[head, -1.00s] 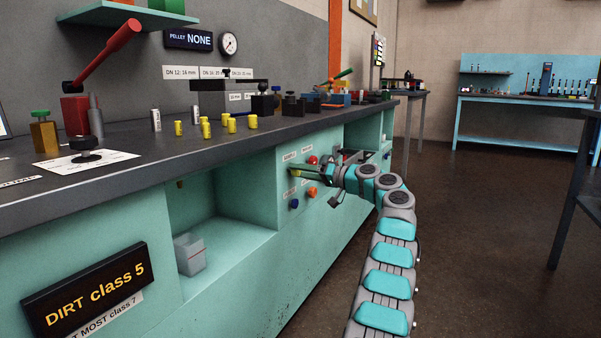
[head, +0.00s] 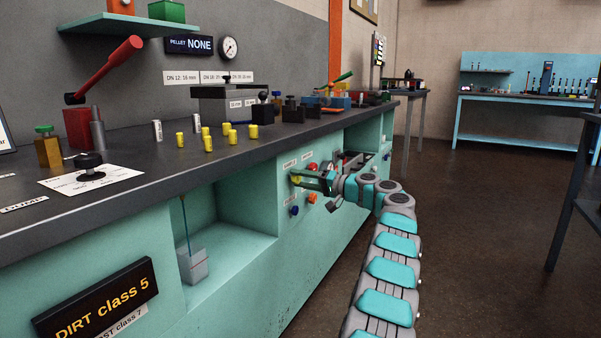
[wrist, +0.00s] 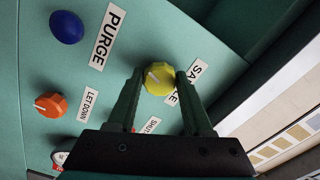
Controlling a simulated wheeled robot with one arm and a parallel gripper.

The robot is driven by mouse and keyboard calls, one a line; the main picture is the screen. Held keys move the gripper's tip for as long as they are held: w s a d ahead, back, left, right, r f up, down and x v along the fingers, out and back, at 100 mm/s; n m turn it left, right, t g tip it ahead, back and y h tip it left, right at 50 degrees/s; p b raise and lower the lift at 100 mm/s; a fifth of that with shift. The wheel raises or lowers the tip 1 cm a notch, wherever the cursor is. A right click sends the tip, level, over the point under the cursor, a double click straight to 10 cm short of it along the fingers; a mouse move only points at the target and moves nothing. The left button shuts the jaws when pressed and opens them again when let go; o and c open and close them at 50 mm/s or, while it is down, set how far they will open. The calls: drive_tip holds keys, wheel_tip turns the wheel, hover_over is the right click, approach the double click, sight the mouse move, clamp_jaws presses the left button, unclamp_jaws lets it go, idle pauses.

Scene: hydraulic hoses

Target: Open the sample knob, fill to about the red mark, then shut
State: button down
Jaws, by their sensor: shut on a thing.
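My gripper (wrist: 160,76) has its two fingers on either side of the yellow SAMPLE knob (wrist: 158,80) and is shut on it. The knob's white pointer line is tilted. In the head view the yellow knob (head: 296,179) shows at my gripper's tip on the teal bench front. A clear sample cup (head: 192,267) stands in the open recess at the left. A thin dark stream (head: 187,225) runs from above down into the cup. A faint red mark shows on the cup; the fluid level is too small to tell.
The blue PURGE knob (wrist: 66,27) and orange LET DOWN knob (wrist: 51,104) sit close by on the panel. A red knob (head: 313,167) is also close to my gripper. The bench top (head: 150,150) holds yellow pellets and fittings.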

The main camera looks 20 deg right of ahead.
drive_tip(key=m+p, duration=0.4)
drive_tip(key=p, duration=0.1)
drive_tip(key=shift+r+m+p, duration=0.15)
drive_tip(key=shift+m+p, duration=0.15)
drive_tip(key=shift+m, duration=0.1)
drive_tip(key=shift+c, duration=1.5)
unclamp_jaws()
drive_tip(key=v, duration=0.7)
drive_tip(key=shift+s+d, duration=0.3)
drive_tip(key=shift+f, duration=0.2)
